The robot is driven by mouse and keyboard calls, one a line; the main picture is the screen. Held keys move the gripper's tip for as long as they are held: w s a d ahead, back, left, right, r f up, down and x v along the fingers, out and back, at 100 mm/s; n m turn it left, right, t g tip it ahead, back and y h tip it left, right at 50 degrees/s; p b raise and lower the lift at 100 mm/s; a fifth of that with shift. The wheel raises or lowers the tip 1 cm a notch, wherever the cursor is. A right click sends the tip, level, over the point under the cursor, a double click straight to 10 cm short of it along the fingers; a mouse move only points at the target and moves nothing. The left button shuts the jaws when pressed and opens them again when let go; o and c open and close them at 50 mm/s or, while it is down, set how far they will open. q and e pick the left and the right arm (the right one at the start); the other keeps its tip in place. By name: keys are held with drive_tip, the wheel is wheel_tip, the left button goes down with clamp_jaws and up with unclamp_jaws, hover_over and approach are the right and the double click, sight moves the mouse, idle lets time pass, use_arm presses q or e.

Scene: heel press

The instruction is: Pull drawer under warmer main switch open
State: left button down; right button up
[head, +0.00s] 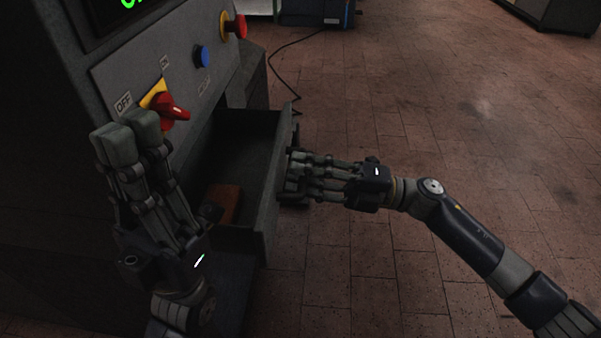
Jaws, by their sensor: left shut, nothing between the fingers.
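The grey drawer (269,205) under the warmer main switch (166,105) stands pulled out from the machine, and its inside shows. The switch is a red knob on a yellow plate, with OFF and ON labels. My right gripper (298,172) is at the outer face of the drawer front, its fingers pointing left. A dark handle part shows beside the fingers, but their grip on it is hidden. My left gripper (128,140) is shut and empty, fingers pointing up, in front of the machine just left of and below the switch.
A brown-orange block (224,204) lies inside the drawer. A blue button (202,57) and a red emergency button (238,27) are on the panel above. A black cable (272,65) runs over the brick floor (430,110), which is open to the right.

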drive_tip(key=d+f, duration=0.2)
drive_tip(key=d, duration=0.9)
drive_tip(key=shift+s, duration=0.2)
drive_tip(key=shift+d, duration=0.1)
